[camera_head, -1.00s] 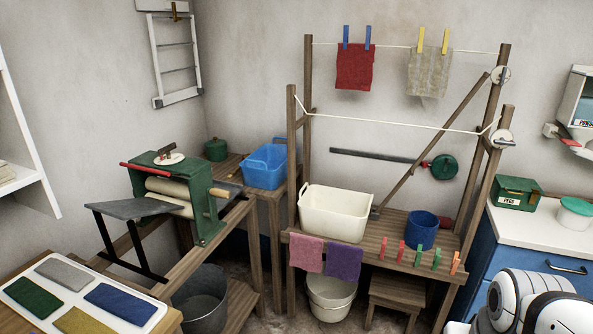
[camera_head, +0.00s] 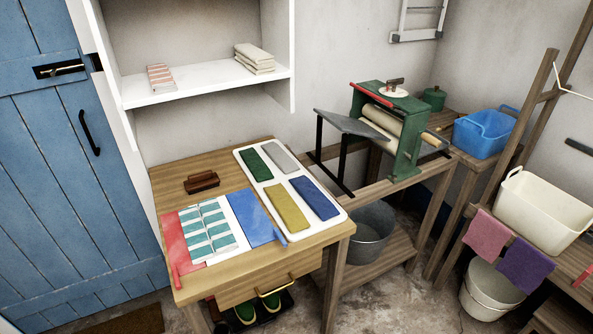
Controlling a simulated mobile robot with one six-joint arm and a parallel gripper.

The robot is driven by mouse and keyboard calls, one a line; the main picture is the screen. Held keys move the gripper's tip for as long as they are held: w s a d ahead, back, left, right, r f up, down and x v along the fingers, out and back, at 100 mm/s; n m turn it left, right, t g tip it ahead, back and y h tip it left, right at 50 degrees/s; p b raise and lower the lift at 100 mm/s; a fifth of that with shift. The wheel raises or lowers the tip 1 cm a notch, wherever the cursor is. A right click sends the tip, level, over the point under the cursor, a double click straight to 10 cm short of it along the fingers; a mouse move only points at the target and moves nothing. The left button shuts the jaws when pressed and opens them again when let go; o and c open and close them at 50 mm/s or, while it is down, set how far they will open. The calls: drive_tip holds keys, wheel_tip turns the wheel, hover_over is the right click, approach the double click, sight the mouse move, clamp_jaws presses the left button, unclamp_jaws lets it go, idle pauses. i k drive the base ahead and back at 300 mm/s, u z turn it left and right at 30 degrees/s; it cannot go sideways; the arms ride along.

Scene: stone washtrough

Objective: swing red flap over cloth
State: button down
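A folding board lies on the wooden table in the head view. Its red flap (camera_head: 184,243) lies flat, spread out to the left, with a red tab at its front end. A white cloth with teal stripes (camera_head: 209,230) lies on the middle panel, right beside the red flap. A blue flap (camera_head: 248,217) lies flat on the right side, with a blue tab at its front corner. Neither flap covers the striped cloth. My gripper is not in view.
The wooden table (camera_head: 165,180) also bears a brown brush-like block (camera_head: 201,182) and a white tray (camera_head: 341,217) with several coloured cloths. A green mangle (camera_head: 405,130) stands to the right. Shelves (camera_head: 215,86) hang behind, and a blue door (camera_head: 60,170) is at left. Some floor shows at the front.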

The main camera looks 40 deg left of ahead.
sight(180, 258)
drive_tip(key=u, duration=2.45)
drive_tip(key=k, duration=0.95)
drive_tip(key=z, duration=0.05)
drive_tip(key=i, duration=0.95)
drive_tip(key=u, duration=0.1)
